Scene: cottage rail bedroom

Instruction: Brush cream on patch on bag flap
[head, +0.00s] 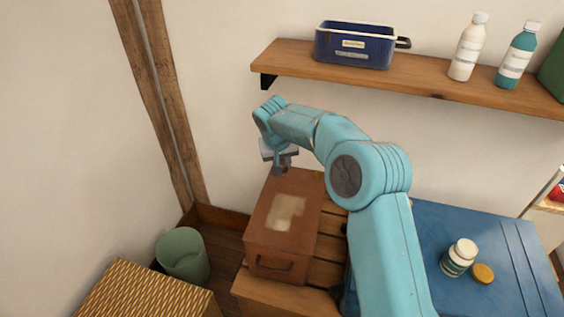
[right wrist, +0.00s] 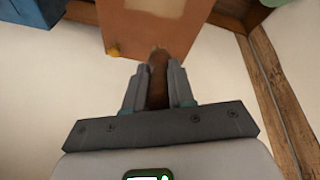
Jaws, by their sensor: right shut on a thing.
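The brown bag (head: 259,238) lies on a slatted wooden surface, its flap upward with a pale, uneven patch (head: 285,212) in the middle. The right wrist view shows the bag's flap (right wrist: 140,30) at the top, with part of the patch at the frame edge. My right gripper (head: 281,165) is over the bag's far end. In the wrist view the gripper (right wrist: 158,76) is shut on a brown brush (right wrist: 158,85); whether its tip touches the flap I cannot tell. My left gripper is out of view.
A wall shelf (head: 420,87) above holds a blue bin (head: 353,48), a white bottle (head: 467,50) and a teal bottle (head: 515,58). A green wastebasket (head: 183,255) and a woven basket (head: 140,293) stand at lower left. The blue surface (head: 440,220) is mostly clear.

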